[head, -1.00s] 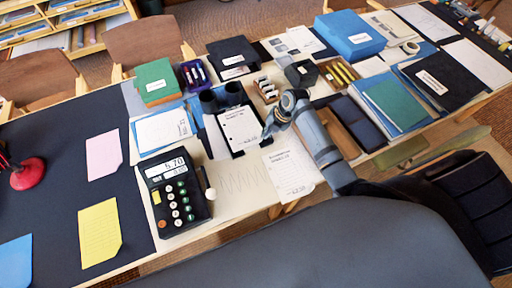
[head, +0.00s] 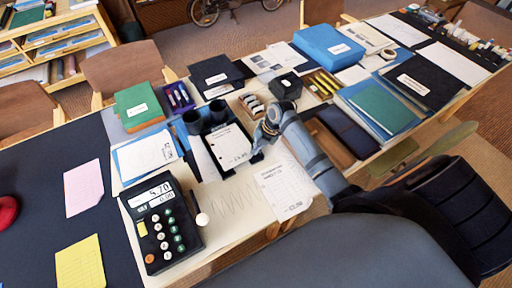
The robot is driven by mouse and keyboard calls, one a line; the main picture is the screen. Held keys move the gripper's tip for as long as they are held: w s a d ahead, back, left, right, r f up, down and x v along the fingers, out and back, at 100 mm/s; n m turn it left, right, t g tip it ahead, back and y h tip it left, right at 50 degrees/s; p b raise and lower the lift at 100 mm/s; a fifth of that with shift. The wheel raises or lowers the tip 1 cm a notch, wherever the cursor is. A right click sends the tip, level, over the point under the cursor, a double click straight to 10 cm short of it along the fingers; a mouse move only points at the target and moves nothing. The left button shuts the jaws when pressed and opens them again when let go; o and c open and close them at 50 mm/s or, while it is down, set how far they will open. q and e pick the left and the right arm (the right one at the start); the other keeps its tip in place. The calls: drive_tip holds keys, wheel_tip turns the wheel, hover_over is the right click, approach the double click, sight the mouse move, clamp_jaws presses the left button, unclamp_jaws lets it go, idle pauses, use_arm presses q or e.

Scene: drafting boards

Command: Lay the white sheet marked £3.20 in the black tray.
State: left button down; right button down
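The black tray (head: 227,175) stands near the middle of the table, with its dark rim showing around a white printed sheet (head: 230,147) that appears to lie in it. A second white printed sheet (head: 285,190) lies flat on the pale tabletop, right of and nearer than the tray. Both bear a price line too small to read surely, so I cannot tell which says £3.20. My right gripper (head: 264,133) is at the tray's right side, above or beside its rim. Its fingers are small and partly hidden by the arm, so its opening is unclear. My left gripper is out of view.
A black calculator (head: 162,226) stands at the front left. A wooden box (head: 330,146) and a dark blue case (head: 348,130) lie right of my gripper. A dark mat with pink (head: 84,188) and yellow (head: 80,262) papers covers the left.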

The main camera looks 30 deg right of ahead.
drive_tip(key=shift+f, duration=0.1)
drive_tip(key=c, duration=1.4)
unclamp_jaws()
drive_tip(key=shift+c, duration=0.2)
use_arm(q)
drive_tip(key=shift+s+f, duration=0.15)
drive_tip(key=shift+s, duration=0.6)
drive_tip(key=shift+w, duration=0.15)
use_arm(e)
drive_tip(key=shift+d+r, duration=0.2)
drive_tip(key=shift+r, duration=0.25)
drive_tip(key=v, duration=1.1)
drive_tip(key=shift+s, duration=0.1)
